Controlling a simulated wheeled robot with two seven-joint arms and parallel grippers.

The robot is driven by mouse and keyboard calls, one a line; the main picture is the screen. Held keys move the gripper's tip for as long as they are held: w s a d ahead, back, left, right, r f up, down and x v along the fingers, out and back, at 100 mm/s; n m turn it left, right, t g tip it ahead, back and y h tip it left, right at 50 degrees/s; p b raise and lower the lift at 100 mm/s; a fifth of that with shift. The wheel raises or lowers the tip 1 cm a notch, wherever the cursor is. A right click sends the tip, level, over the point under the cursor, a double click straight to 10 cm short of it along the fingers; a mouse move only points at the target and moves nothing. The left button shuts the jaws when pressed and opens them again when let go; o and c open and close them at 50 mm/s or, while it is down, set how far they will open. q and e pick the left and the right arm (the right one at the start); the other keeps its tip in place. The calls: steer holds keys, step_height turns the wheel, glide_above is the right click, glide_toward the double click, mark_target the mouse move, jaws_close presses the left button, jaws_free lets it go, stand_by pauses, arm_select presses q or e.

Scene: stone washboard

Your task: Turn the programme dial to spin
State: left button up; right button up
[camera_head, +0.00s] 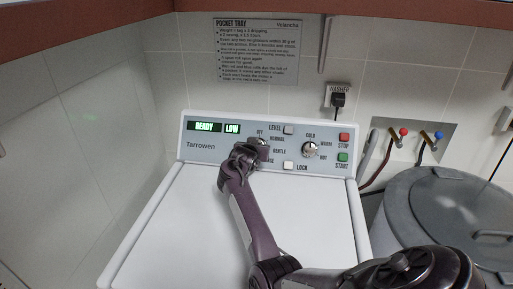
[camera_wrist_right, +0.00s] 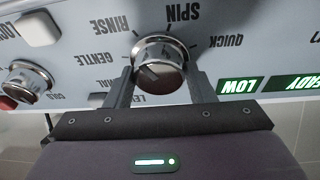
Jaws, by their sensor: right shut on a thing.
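The programme dial (camera_wrist_right: 160,52) is a round silver knob on the washer's panel. It fills the middle of the right wrist view, which shows the panel upside down. SPIN, RINSE, QUICK and GENTLE are printed around it; I cannot tell clearly which word its pointer faces. My right gripper (camera_wrist_right: 160,78) is shut on the dial, with one dark finger on each side. In the head view my right gripper (camera_head: 257,149) reaches the panel and hides part of the dial and its labels. My left gripper is not in view.
The washer (camera_head: 170,215) has a white lid below the panel. A second temperature dial (camera_head: 310,149), a red STOP button (camera_head: 344,137) and a green START button (camera_head: 343,157) sit to the right. The display (camera_head: 217,127) reads READY and LOW. A metal tub (camera_head: 440,200) stands at right.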

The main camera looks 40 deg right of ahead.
steer(key=shift+m, duration=0.3)
steer(key=m+g+b, duration=0.1)
steer(key=m+b, duration=0.1)
steer(key=m, duration=0.2)
steer(key=shift+w+f+m+b, duration=0.1)
steer(key=shift+m+b, duration=0.3)
steer(key=shift+m+g+b, duration=0.8)
steer(key=shift+m+b, duration=0.75)
steer(key=shift+m, duration=1.15)
steer(key=o, duration=1)
steer(key=shift+c, duration=0.2)
steer(key=shift+a+r, duration=0.1)
steer(key=shift+r, duration=0.1)
